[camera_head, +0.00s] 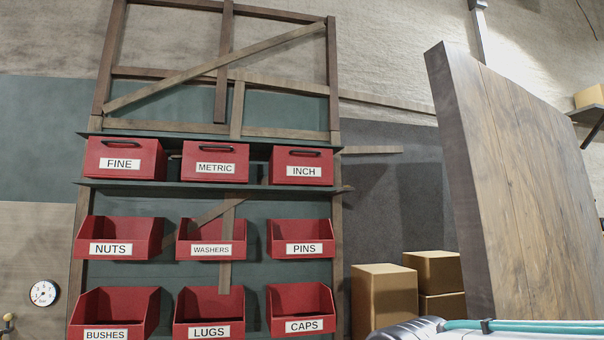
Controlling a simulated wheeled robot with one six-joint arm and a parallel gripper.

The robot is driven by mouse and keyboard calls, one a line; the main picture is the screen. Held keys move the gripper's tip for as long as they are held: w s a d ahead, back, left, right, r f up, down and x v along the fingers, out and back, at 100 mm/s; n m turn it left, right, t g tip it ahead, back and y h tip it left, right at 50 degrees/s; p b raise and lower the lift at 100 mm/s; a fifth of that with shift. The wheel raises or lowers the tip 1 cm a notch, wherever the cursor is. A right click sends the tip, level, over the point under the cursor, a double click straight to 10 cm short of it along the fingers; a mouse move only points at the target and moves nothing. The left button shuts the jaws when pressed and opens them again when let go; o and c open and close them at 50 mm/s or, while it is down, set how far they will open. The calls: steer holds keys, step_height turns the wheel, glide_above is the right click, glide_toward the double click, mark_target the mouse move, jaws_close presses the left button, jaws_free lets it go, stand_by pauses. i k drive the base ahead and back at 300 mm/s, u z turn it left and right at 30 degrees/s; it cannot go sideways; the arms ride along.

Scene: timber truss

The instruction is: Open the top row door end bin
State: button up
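The top row holds three red bins with dark handles along their upper fronts, all closed at the front. The INCH bin (318,158) is at the right end, on the side of a tall wooden door-like slab (530,190). The METRIC bin (215,156) is in the middle and the FINE bin (120,150) at the left end. My gripper is not in view; only a grey and white part with a teal cable, seemingly mine, shows at the bottom right.
Open-fronted red bins fill two lower rows, including PINS (302,228) and CAPS (300,300). Timber strips cross the rack, one hanging over the WASHERS bin (190,228). Cardboard boxes (383,300) stand right of the rack. A round gauge (43,293) is at left.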

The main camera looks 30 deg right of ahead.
mark_target(292, 166)
steer(key=i, duration=2.1)
steer(key=z, duration=0.05)
